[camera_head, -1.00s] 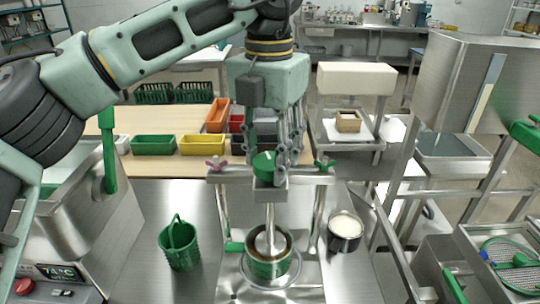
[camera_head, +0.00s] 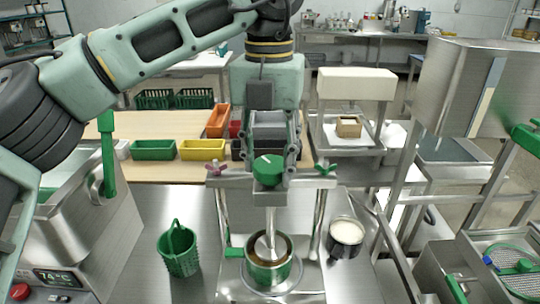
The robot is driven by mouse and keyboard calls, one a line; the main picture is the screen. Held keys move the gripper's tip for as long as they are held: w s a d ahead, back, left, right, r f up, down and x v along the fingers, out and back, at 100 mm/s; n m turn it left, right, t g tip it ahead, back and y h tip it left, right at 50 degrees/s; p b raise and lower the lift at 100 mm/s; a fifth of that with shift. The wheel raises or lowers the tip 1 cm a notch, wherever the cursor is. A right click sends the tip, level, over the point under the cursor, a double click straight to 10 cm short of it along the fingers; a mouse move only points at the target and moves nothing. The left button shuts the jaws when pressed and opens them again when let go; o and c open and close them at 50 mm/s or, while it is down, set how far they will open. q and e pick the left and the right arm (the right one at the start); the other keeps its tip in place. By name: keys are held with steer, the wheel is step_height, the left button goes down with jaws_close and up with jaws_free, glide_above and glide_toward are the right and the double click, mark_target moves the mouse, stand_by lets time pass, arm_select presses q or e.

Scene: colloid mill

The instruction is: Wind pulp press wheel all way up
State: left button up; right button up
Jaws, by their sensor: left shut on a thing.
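The pulp press (camera_head: 226,183) stands on the steel bench, with two posts and a crossbar. Its wheel is a round green knob (camera_head: 268,170) with a white mark, at the middle of the crossbar. My left gripper (camera_head: 268,158) reaches down from above and is shut on the green wheel, its fingers at the wheel's back and sides. Below, the press plate on its steel rod (camera_head: 270,222) sits inside the green-banded press pot (camera_head: 268,272), which holds brown pulp. My right gripper is not in view.
A green basket (camera_head: 180,250) stands left of the press and a steel pot with white contents (camera_head: 346,234) stands right of it. A steel machine with a green handle (camera_head: 108,152) is at the left. Steel framing (camera_head: 400,215) bounds the right side.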

mark_target(268, 163)
arm_select(q)
steer(key=o, duration=1.1)
steer(key=shift+a, duration=0.15)
steer(key=shift+r, duration=0.1)
step_height(268, 163, up, 12)
